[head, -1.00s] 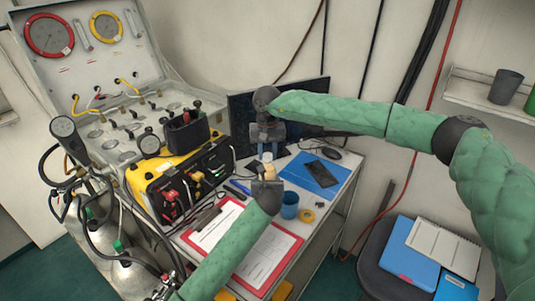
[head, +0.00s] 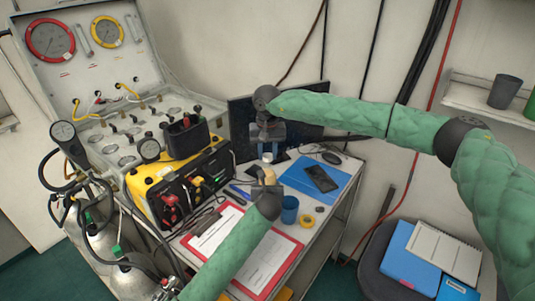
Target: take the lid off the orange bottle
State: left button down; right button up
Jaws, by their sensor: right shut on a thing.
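The orange bottle (head: 269,175) is small and pale orange, over the middle of the table. My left gripper (head: 268,180) is at it from the front, and its hand hides the lower part of the bottle. I cannot make out whether its fingers press on it. The white lid (head: 267,158) is above the bottle, and a small gap seems to show between them. My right gripper (head: 267,152) points down from above and is shut on the lid.
A blue cup (head: 289,209) and a yellow tape roll (head: 308,220) stand right of my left gripper. A red clipboard (head: 283,263) lies in front, and a blue folder (head: 328,191) with a phone behind right. The yellow case (head: 146,190) is left, a dark monitor (head: 240,122) behind.

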aim_at(267, 155)
jog(key=shift+r, duration=1.85)
pick_arm(q)
jog(key=shift+c, duration=1.9)
grip_release()
